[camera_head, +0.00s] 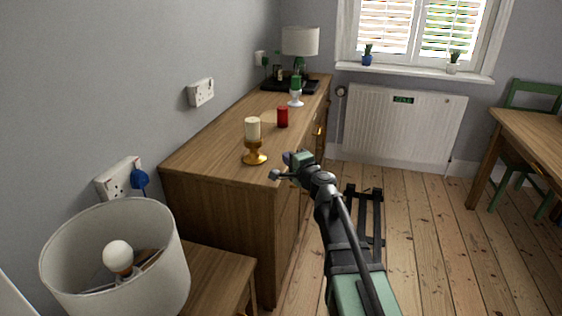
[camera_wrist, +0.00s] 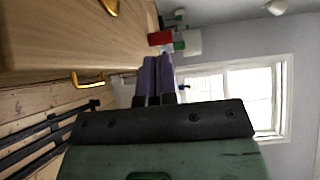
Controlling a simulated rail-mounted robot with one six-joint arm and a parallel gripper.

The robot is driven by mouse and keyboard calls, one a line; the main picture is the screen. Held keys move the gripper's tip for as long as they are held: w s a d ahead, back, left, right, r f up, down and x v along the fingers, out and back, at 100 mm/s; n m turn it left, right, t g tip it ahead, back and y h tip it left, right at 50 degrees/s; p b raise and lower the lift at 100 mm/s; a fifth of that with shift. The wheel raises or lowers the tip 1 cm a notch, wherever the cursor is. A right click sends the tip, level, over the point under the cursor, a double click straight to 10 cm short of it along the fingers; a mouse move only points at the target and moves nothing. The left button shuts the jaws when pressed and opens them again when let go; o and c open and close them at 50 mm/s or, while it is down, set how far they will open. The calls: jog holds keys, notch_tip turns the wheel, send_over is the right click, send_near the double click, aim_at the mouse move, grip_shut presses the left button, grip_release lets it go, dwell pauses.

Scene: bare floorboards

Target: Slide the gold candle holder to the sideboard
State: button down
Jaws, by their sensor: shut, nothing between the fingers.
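The gold candle holder (camera_head: 255,157), with a cream candle (camera_head: 252,129) in it, stands upright on the top of the wooden sideboard (camera_head: 218,132), near its front edge at the near end. My gripper (camera_head: 287,157) is to the right of the holder, by the sideboard's front edge, apart from it. Its purple fingers are shut and empty in the wrist view (camera_wrist: 157,70).
A red candle (camera_head: 283,117), a green candle (camera_head: 296,83) on a white holder, and a lamp (camera_head: 300,42) on a dark tray stand farther back. A lamp (camera_head: 118,250) on a side table is at front left. Floorboards (camera_head: 420,220) to the right are clear.

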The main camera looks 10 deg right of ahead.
aim_at(261, 142)
jog(key=x, duration=0.8)
jog(key=shift+f, duration=0.1)
jog(key=shift+w+a, duration=0.3)
jog(key=shift+a, duration=0.3)
jog(key=shift+w+a, duration=0.25)
jog(key=shift+a, duration=0.4)
jog(key=shift+w+a, duration=0.25)
jog(key=shift+a, duration=0.3)
jog(key=w+a, duration=0.2)
jog(key=a, duration=0.3)
jog(key=w+a, duration=0.3)
jog(key=a, duration=0.1)
jog(key=w+a, duration=0.3)
jog(key=a, duration=0.2)
jog(key=shift+a, duration=0.3)
jog(key=shift+d, duration=0.15)
jog(key=shift+s+d, duration=0.1)
jog(key=shift+s, duration=0.05)
